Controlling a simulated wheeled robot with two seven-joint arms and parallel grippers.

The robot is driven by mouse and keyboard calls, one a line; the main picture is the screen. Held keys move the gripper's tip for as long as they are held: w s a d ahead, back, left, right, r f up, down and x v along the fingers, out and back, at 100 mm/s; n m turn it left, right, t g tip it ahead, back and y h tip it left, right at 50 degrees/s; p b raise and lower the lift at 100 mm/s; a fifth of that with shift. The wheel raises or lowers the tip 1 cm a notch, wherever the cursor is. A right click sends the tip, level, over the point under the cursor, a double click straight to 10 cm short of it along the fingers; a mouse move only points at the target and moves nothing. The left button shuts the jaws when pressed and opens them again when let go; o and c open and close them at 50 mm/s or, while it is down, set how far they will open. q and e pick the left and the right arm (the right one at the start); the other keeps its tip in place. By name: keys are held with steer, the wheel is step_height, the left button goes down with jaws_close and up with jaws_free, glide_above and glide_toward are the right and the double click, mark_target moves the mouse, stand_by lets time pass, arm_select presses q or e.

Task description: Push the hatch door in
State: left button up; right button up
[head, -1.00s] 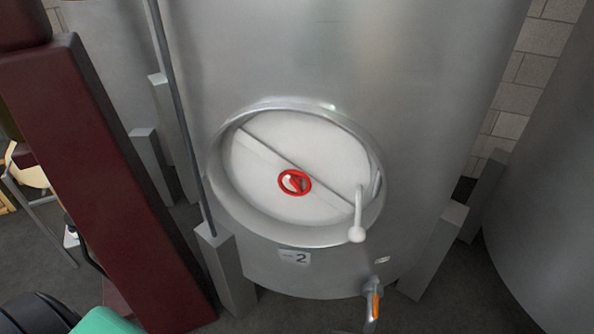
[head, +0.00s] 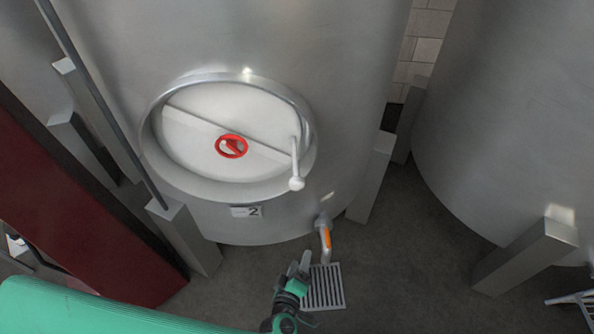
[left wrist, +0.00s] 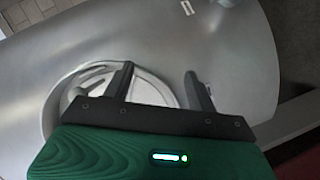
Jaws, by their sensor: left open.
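The hatch door (head: 195,153) is a white oval on the front of the steel tank (head: 230,40), framed by a raised steel rim. It carries a diagonal bar, a red handwheel (head: 231,146) at its middle and a white handle with a ball end (head: 296,183) at its right side. The door looks set inside the rim; whether it is fully in I cannot tell. My left gripper (head: 297,264) is open and empty, below the hatch and apart from it. In the left wrist view its two dark fingers (left wrist: 160,78) partly cover the hatch. My right gripper is not in view.
An outlet pipe with an orange lever (head: 326,238) sticks out below the hatch, close to my left gripper. A floor grate (head: 325,287) lies below it. Another tank (head: 520,120) stands right, with grey legs (head: 528,255). A dark red post (head: 70,210) slants at left.

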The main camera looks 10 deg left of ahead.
mark_target(296, 177)
arm_select(q)
step_height(296, 177, up, 18)
steer(key=w+a+n+t+y+p, duration=0.2)
steer(key=w+n+y, duration=0.15)
steer(key=n, duration=0.45)
steer(key=shift+y, duration=0.35)
steer(key=w+p, duration=0.1)
steer(key=w, duration=0.3)
steer(key=w+p, duration=0.1)
steer(key=w, duration=0.3)
steer(key=w+a+p, duration=0.1)
steer(key=w, duration=0.3)
steer(key=shift+w+a, duration=0.1)
steer(key=shift+w, duration=0.25)
steer(key=shift+c, duration=0.5)
jaws_close()
steer(key=shift+a+t, duration=0.15)
steer(key=shift+t, duration=0.15)
